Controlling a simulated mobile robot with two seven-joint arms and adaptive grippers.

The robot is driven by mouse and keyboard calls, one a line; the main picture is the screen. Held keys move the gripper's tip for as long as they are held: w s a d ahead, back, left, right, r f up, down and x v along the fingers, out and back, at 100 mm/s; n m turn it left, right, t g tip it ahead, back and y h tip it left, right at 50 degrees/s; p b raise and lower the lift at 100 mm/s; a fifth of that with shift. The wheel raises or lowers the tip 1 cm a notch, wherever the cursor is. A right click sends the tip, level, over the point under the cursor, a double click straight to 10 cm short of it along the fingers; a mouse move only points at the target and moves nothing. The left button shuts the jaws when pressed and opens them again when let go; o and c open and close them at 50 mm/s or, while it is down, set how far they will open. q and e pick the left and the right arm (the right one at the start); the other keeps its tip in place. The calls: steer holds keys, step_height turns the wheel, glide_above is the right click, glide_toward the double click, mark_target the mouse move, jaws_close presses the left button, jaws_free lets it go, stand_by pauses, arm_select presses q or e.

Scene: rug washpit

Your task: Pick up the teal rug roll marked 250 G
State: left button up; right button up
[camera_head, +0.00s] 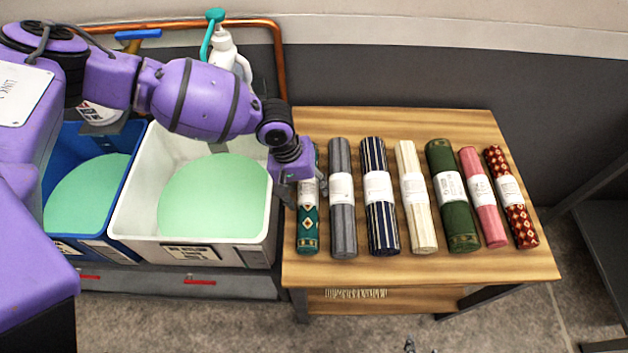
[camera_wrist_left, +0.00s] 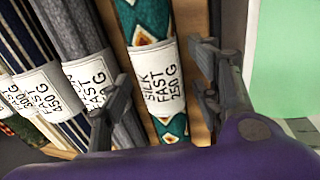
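The teal rug roll (camera_head: 307,230) lies at the left end of the row on the wooden table, with a white label. In the left wrist view the teal roll (camera_wrist_left: 148,22) shows a label reading "SILK FAST 250 G". My left gripper (camera_head: 296,190) is over the middle of this roll and hides part of it. In the left wrist view its fingers (camera_wrist_left: 158,108) are open, one on each side of the roll, with the roll not visibly gripped. Two small dark tips at the bottom edge, seemingly my right gripper (camera_head: 421,347), stand apart.
A grey roll (camera_head: 342,225) lies close beside the teal one. Several other labelled rolls continue right along the table (camera_head: 400,270). A white tub (camera_head: 125,215) of green liquid stands close on the left, beside a blue tub (camera_head: 42,160). A spray bottle (camera_head: 226,48) stands behind.

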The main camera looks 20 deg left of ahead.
arm_select(q)
steer(key=shift+r, duration=0.1)
steer(key=c, duration=1.3)
